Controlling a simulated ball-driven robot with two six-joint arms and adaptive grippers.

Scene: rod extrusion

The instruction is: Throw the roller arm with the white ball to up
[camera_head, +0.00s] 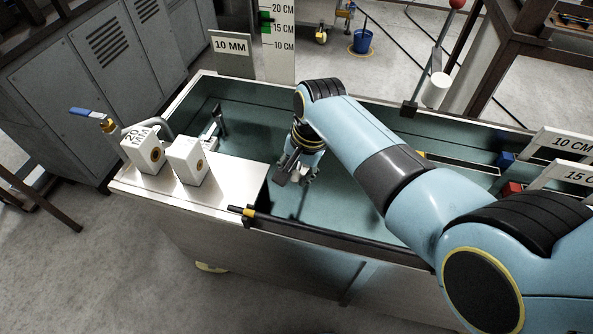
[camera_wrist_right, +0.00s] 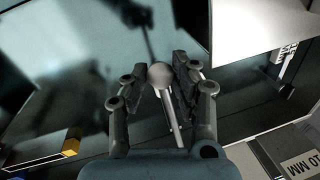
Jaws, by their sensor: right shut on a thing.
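My right gripper (camera_head: 292,172) reaches down inside the trough, right of the steel deck. In the right wrist view my right gripper (camera_wrist_right: 160,82) is shut on the white ball (camera_wrist_right: 160,74) of the roller arm. The ball looks pale grey in the shade there. The arm's thin light rod (camera_wrist_right: 172,122) runs from the ball toward the bottom of that view, between the fingers. In the head view the gripper and wrist largely hide the ball and rod, so I cannot tell the arm's angle. My left gripper is not in view.
The trough's front wall has a dark bar (camera_head: 318,233) along its top. Two white blocks (camera_head: 187,158) and a blue-handled valve (camera_head: 89,113) stand at left. A 10 MM sign (camera_head: 230,46) is behind. A red-ball lever (camera_head: 457,4) with a white cylinder (camera_head: 436,90) stands at the back right.

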